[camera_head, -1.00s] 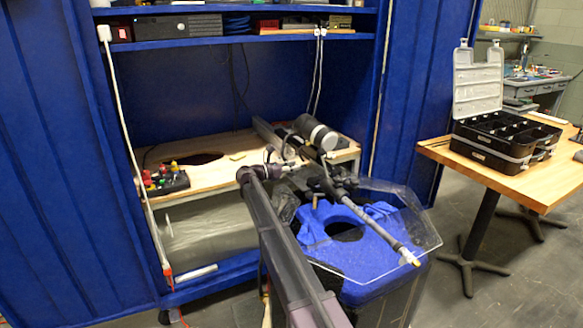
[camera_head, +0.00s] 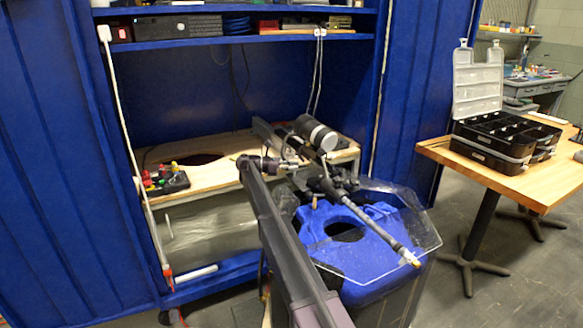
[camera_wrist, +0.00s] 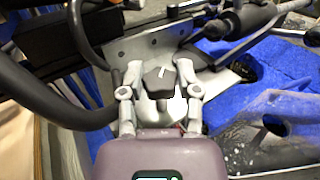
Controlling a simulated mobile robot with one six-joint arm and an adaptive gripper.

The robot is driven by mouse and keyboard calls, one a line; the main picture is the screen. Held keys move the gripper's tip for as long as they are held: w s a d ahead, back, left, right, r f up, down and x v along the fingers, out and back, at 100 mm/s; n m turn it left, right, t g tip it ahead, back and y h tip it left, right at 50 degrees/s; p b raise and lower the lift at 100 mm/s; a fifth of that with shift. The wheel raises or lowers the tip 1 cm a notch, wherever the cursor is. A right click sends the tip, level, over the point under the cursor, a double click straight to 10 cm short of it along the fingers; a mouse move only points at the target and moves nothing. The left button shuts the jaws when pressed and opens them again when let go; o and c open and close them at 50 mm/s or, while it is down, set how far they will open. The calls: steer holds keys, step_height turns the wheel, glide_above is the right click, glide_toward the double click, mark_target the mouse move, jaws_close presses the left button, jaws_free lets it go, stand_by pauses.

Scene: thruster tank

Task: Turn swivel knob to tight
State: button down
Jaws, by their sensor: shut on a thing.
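The swivel knob (camera_wrist: 158,82) is a dark grey knob with a short white mark, in the middle of the wrist view. It sits on a light metal bracket plate. The white mark points nearly straight up in the picture. My gripper (camera_wrist: 160,92) has its two grey fingers on the left and right sides of the knob and is shut on it. In the head view my gripper (camera_head: 294,164) is at the thruster mount beside the tank's rim. The knob is too small and hidden to make out there.
The dark thruster motor (camera_head: 316,133) and its shaft (camera_head: 372,223) lie across the clear-edged tank over a blue float (camera_head: 330,262). A black hose (camera_wrist: 35,100) curves close to my gripper's left side. A wooden bench (camera_head: 215,150) holds a coloured switch box (camera_head: 166,180).

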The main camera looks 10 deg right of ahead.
steer(key=shift+s+d, duration=0.15)
steer(key=shift+c, duration=1.5)
jaws_free()
